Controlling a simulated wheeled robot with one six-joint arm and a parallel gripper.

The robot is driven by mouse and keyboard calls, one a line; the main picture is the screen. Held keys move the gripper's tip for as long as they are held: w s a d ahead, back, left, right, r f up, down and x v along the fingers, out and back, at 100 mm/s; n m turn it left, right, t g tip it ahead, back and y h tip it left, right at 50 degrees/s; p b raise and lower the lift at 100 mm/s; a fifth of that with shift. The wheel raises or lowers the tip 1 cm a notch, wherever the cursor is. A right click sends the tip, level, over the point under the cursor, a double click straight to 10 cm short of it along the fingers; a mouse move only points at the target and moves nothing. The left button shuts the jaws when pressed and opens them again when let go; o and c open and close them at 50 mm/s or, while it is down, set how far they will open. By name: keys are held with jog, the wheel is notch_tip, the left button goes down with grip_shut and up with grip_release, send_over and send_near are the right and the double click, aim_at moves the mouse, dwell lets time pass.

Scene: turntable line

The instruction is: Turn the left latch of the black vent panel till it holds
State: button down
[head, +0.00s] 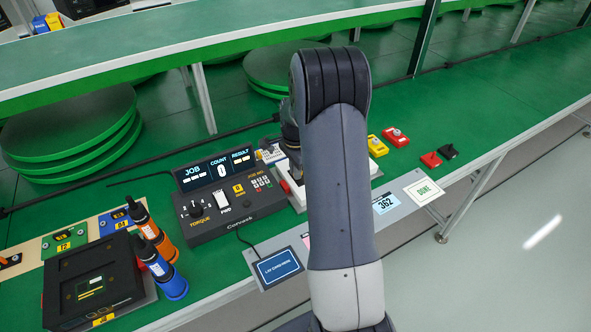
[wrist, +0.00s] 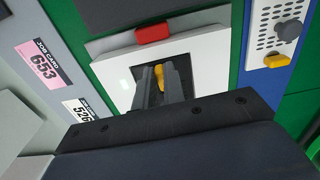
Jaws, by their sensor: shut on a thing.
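In the wrist view my gripper (wrist: 160,75) has both fingers closed on a small yellow latch (wrist: 159,77). The latch sits inside a white frame (wrist: 111,55) with a red block (wrist: 152,33) at its far edge. A dark recessed surface (wrist: 199,62) shows beside the fingers; I cannot make out vent slots on it. The gripper's mount hides the near part of the frame, and the latch's exact angle is unclear. In the head view my arm hides the gripper tips and most of the white frame (head: 297,199).
A black console (head: 225,205) stands left of my arm. Yellow and red blocks (head: 378,147) lie to the right. In the wrist view a white perforated panel (wrist: 268,35) with a dark knob and another yellow latch (wrist: 276,61) lies to the right. Job cards (wrist: 46,64) lie to the left.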

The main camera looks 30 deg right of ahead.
dwell(0.3)
jog(key=c, duration=1.5)
grip_release()
jog(key=shift+r, duration=0.15)
notch_tip(320, 180, up, 11)
jog(key=shift+f, duration=0.2)
notch_tip(320, 180, down, 11)
jog(key=shift+r, duration=0.1)
